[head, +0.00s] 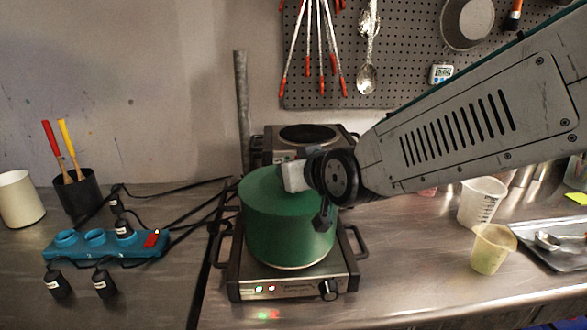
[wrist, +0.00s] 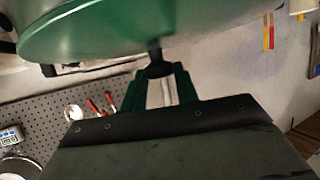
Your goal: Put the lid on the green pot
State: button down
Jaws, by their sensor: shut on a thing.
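The green pot (head: 285,238) stands upright on the front hot plate in the head view, with a dark side handle facing me. The green lid (head: 260,186) is level at the top of the pot; I cannot tell whether it rests on the rim or is slightly above it. In the wrist view the lid (wrist: 110,25) fills the top, upside down, with its dark knob (wrist: 156,60) between the fingers. My gripper (head: 296,176) reaches in from the right over the pot. In the wrist view my gripper (wrist: 160,82) is shut on the knob, which the head view hides.
The front hot plate (head: 290,289) has lit indicators and a knob. A second hot plate (head: 308,134) is behind it. A teal power strip (head: 100,246) with cables and a black utensil cup (head: 79,193) are left; measuring cups (head: 492,250) and a tray (head: 556,256) are right.

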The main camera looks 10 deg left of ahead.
jog(key=c, duration=1)
grip_release()
jog(key=v, duration=0.8)
